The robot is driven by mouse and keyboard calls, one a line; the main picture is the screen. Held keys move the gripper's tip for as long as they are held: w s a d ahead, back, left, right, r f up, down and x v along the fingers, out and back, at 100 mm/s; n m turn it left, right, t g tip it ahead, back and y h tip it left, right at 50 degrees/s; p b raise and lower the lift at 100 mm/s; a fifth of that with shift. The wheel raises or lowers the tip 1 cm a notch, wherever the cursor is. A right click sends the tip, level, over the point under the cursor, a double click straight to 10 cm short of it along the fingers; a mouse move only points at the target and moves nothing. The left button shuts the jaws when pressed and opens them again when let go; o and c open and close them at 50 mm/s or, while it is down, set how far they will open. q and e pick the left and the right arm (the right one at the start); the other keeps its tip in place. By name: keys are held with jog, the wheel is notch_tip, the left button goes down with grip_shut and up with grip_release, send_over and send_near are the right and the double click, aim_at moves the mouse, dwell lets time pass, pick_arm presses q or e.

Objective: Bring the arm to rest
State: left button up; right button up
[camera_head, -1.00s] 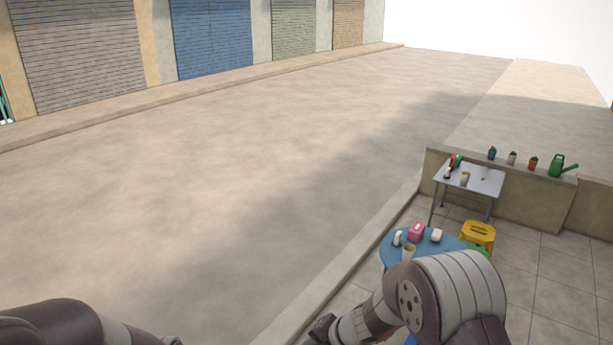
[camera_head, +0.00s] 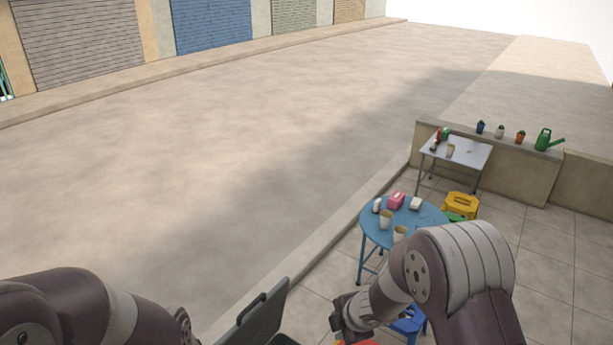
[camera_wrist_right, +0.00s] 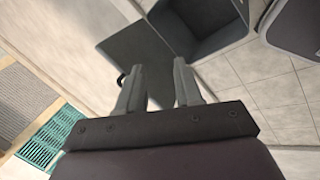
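My right arm (camera_head: 440,280) comes in at the lower right in the head view, bent, with its dark lower end hanging above the tiled floor. In the right wrist view my right gripper (camera_wrist_right: 158,78) has its two grey fingers apart, with nothing visible between them. My left arm (camera_head: 70,305) crosses the lower left corner of the head view, and its gripper does not show.
A dark open bin (camera_wrist_right: 205,30) lies beyond the right fingers; its raised lid (camera_head: 255,318) shows at the bottom of the head view. A blue round table (camera_head: 425,212) with cups, a white table (camera_head: 470,150) and stools stand right. The road is clear.

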jog(key=s+d+r+m+g+h, duration=0.2)
jog(key=s+d+r+m+h, duration=0.15)
jog(key=s+d+m, duration=0.7)
jog(key=s+r+m+g, duration=0.1)
jog(key=s+r+m, duration=0.4)
jog(key=s+m, duration=0.3)
jog(key=m, duration=0.3)
jog(key=shift+s+d+y, duration=0.25)
jog(key=shift+s+y, duration=0.05)
jog(key=shift+y, duration=0.05)
jog(key=shift+s, duration=0.15)
